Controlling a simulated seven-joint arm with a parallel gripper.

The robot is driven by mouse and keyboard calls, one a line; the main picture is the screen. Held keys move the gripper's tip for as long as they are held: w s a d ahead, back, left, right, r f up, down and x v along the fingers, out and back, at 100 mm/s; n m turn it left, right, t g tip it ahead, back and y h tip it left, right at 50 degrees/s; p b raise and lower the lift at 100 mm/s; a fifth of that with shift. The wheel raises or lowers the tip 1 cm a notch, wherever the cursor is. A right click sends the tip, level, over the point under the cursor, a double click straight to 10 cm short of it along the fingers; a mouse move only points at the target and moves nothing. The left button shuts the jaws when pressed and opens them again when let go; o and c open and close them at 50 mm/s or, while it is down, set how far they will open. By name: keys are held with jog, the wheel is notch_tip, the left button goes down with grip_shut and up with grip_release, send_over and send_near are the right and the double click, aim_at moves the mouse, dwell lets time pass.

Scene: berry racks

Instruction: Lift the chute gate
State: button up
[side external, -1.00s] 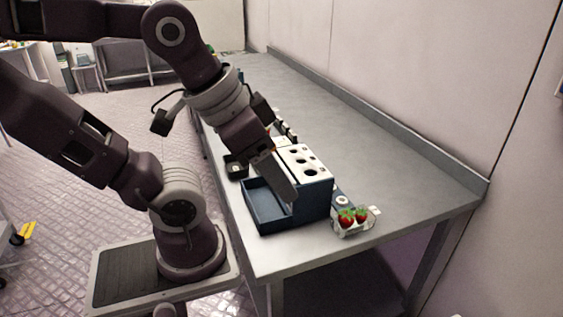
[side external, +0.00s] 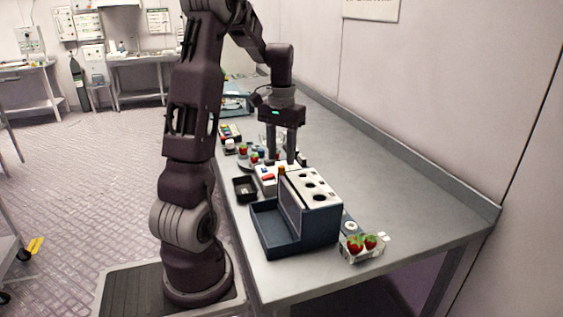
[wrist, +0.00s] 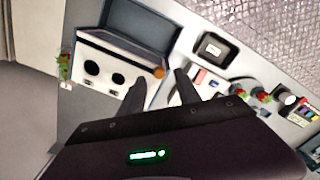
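The blue chute box (side external: 325,221) stands near the table's front end, with a white top holding several round holes. An upright grey panel, which looks like the gate (side external: 290,205), stands between the box and its open blue tray (side external: 268,235). An orange knob (side external: 282,170) shows at the box's far corner; it also shows in the wrist view (wrist: 159,72). My gripper (side external: 284,158) points down beyond the box, its fingers apart and empty. In the wrist view its fingertips (wrist: 160,77) lie on either side of the knob's line of sight; I cannot tell their height above it.
A clear punnet with strawberries (side external: 362,246) sits right of the box. A small black tray (side external: 245,188) lies to the left. Several small jars and berries (side external: 250,153) stand farther back, near a white block with coloured pieces (side external: 266,180). The table's right side is clear.

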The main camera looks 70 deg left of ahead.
jog(key=shift+f, duration=1.45)
grip_shut()
